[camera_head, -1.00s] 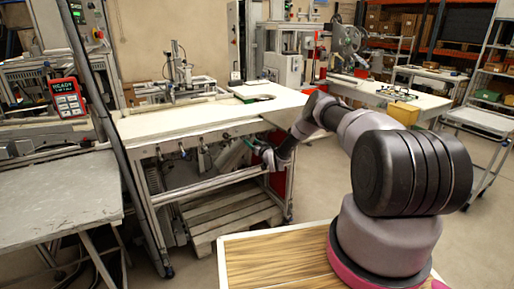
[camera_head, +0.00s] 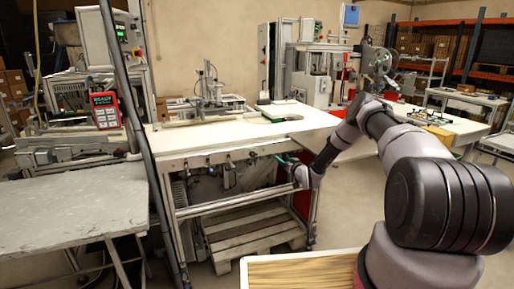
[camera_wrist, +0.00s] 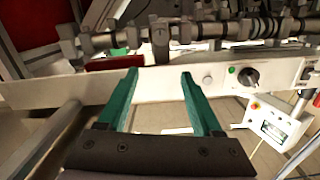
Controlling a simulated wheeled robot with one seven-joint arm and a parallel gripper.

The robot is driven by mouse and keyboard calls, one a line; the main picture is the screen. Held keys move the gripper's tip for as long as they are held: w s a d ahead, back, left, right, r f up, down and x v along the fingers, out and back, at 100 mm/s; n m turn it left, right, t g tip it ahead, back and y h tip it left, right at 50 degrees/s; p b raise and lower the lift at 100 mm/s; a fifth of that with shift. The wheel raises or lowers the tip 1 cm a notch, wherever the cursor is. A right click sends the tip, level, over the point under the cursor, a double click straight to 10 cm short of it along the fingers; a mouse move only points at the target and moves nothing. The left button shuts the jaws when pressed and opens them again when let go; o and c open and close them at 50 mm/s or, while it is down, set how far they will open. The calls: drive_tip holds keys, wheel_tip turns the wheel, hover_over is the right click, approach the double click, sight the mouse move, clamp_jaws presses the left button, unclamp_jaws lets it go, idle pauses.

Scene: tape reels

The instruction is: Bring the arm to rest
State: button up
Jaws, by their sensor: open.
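My gripper (camera_wrist: 155,95) shows in the wrist view with its two green fingers spread apart and nothing between them. In the head view my gripper (camera_head: 284,160) is small, at the end of my arm, by the front edge of the white-topped workbench (camera_head: 240,135). My arm reaches from the lower right toward the bench, bent at the elbow. In the wrist view the fingers point toward a pale beam with a dark knob; whether they touch anything cannot be told.
A grey table (camera_head: 75,205) stands at left beside a dark upright post (camera_head: 135,130). A wooden pallet (camera_head: 250,240) lies under the workbench. A second white table (camera_head: 455,127) stands at right. Open floor (camera_head: 360,200) shows between bench and arm.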

wheel_tip(320, 180, up, 11)
drive_tip(key=w+g, duration=0.2)
drive_tip(key=s+d+r+g+h, duration=0.1)
drive_tip(key=s+r, duration=0.4)
drive_tip(key=r, duration=0.4)
drive_tip(key=s+d+r+m+g+h, duration=0.1)
drive_tip(key=s+r+h, duration=0.1)
drive_tip(key=s+r, duration=0.5)
drive_tip(key=s+d+r+g+h, duration=0.1)
drive_tip(key=s+r, duration=0.2)
drive_tip(key=r, duration=0.9)
drive_tip(key=s+d+r+m+g+h, duration=0.1)
drive_tip(key=s+r, duration=0.3)
drive_tip(key=s, duration=0.6)
drive_tip(key=s+r+m+g, duration=0.1)
drive_tip(key=s+r, duration=0.4)
drive_tip(key=s, duration=0.6)
drive_tip(key=s+a+f+m+g+y, duration=0.1)
drive_tip(key=s+m+g, duration=0.1)
drive_tip(key=s, duration=2)
drive_tip(key=shift+s+a+m+y, duration=0.25)
drive_tip(key=shift+a+m+y, duration=0.05)
drive_tip(key=shift+a+m, duration=0.1)
drive_tip(key=shift+g, duration=0.3)
